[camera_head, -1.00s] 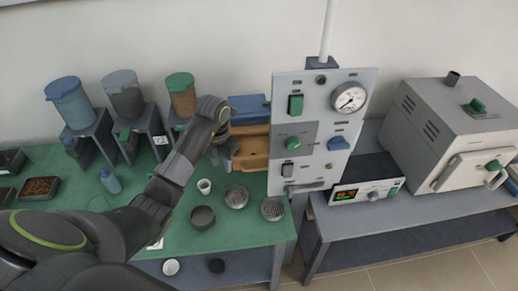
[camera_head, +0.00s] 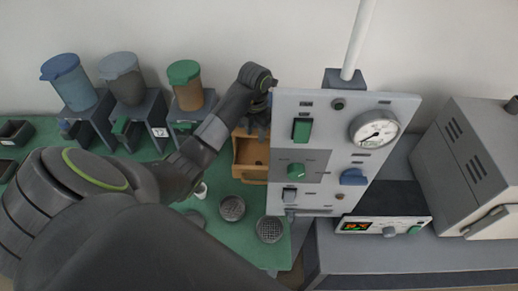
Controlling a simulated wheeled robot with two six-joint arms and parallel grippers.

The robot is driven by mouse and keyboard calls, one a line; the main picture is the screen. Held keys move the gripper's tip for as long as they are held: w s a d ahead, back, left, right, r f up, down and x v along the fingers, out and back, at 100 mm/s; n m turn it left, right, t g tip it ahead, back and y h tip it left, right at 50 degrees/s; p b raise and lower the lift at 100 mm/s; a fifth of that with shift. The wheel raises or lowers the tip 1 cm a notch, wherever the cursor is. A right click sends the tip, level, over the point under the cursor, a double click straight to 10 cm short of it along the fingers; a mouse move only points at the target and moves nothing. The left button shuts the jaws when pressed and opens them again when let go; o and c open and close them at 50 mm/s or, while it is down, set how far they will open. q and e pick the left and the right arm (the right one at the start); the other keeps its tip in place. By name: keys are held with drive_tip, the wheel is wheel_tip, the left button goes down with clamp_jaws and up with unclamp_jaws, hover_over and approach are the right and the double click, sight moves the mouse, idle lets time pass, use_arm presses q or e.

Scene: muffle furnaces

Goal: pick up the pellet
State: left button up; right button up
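My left arm reaches in from the left, and its gripper (camera_head: 258,122) points down over a brown open box (camera_head: 250,174) beside the control panel. The gripper is small and dark here, and I cannot tell whether its fingers are open or shut. A small dark spot shows on the box floor below the gripper; I cannot tell whether it is the pellet. No pellet can be made out for certain. My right gripper is not in view.
A grey control panel (camera_head: 318,160) with a gauge stands close right of the gripper. Several lidded hoppers (camera_head: 187,88) stand at the back left. Mesh-topped round dishes (camera_head: 232,208) and a white cup (camera_head: 201,190) are on the green bench. A furnace (camera_head: 470,150) is at right.

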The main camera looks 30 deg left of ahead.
use_arm(q)
wheel_tip(320, 180, down, 3)
drive_tip(key=b, duration=0.9)
hover_over(258, 161)
drive_tip(key=s, duration=0.1)
drive_tip(key=f, duration=0.7)
drive_tip(key=shift+d+f, duration=0.2)
drive_tip(key=shift+d, duration=0.1)
drive_tip(key=shift+f+b, duration=0.3)
drive_tip(key=shift+b, duration=0.05)
drive_tip(key=shift+f+b, duration=0.55)
drive_tip(key=shift+f, duration=0.15)
drive_tip(key=shift+d+f+p, duration=0.1)
drive_tip(key=shift+f+p, duration=0.15)
drive_tip(key=shift+p, duration=0.05)
wheel_tip(258, 161, down, 2)
drive_tip(key=shift+f+p, duration=0.15)
drive_tip(key=shift+p, duration=0.25)
drive_tip(key=shift+f, duration=0.5)
clamp_jaws()
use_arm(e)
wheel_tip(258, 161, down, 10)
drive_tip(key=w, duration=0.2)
